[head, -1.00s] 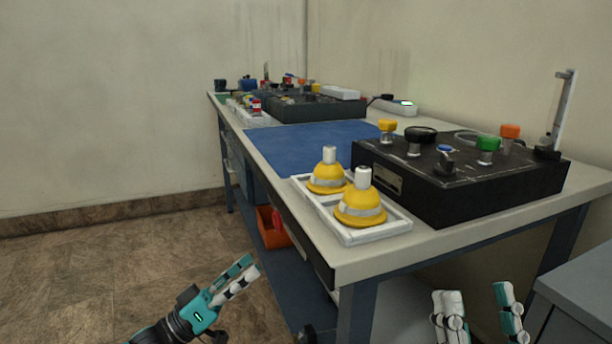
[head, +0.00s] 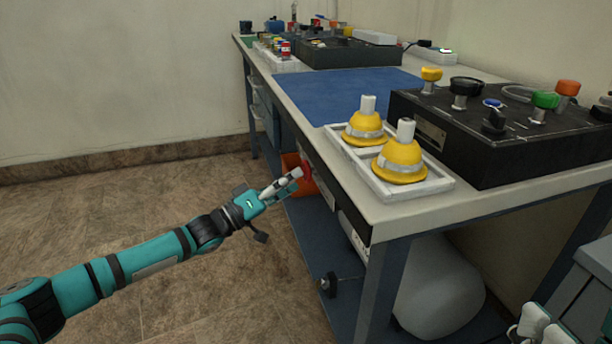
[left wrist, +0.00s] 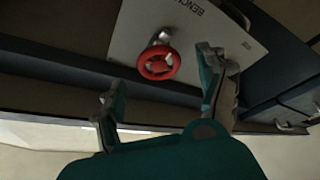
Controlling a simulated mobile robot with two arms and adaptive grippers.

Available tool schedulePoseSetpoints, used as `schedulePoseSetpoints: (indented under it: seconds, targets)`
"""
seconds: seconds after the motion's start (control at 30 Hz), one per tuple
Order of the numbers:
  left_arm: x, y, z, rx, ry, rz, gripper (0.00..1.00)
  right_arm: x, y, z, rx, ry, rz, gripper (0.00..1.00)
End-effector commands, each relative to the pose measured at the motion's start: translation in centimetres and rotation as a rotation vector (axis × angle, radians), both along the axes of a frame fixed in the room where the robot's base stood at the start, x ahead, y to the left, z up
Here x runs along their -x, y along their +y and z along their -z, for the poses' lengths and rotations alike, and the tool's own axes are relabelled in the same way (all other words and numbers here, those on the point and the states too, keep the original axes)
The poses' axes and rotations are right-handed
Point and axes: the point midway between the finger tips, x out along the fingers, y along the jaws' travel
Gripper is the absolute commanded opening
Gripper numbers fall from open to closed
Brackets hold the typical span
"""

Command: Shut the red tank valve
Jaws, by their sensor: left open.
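The red valve (left wrist: 159,63) is a small spoked handwheel on a metal stem. It stands out from a pale plate (left wrist: 185,28) with partly readable lettering, "BENCH". In the head view the red valve (head: 307,172) shows as a small red patch on the bench's front side, just past my left fingertips. My left gripper (head: 288,184) is open and empty. In the left wrist view its fingers (left wrist: 160,85) stand apart on either side of the wheel's line, with the wheel ahead of them. Contact does not show. My right gripper (head: 560,328) is partly cut off at the bottom right.
The bench (head: 475,208) carries a white tray (head: 440,184) with two yellow domes, a black panel (head: 460,150) with knobs, and a blue mat (head: 345,93). An orange bin (head: 323,187) and a large pale rounded body (head: 437,285) sit below. The floor at left is clear.

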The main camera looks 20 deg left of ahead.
Motion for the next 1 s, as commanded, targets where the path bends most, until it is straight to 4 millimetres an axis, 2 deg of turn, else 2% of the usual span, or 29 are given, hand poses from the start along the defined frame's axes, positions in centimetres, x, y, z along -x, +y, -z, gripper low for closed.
schedulePoseSetpoints:
  seconds: [0.1,0.3,0.67,1.0]
  targets:
    - [-1.6,-1.4,-0.5,0.0,-0.004,0.001,0.75,1.7,-0.4,0.2,-0.029,-0.088,-0.005,0.55]
    - [-3.1,-2.6,-1.1,-0.001,-0.002,0.0,0.75,1.5,-0.4,0.6,-0.026,-0.08,-0.004,0.55]
    - [-3.3,-2.8,-1.2,-0.002,-0.001,0.0,0.74,1.5,-0.3,0.7,-0.025,-0.078,-0.004,0.55]
    - [-3.3,-2.8,-1.2,-0.002,-0.001,0.0,0.29,1.5,-0.3,0.7,-0.025,-0.077,-0.005,0.55]
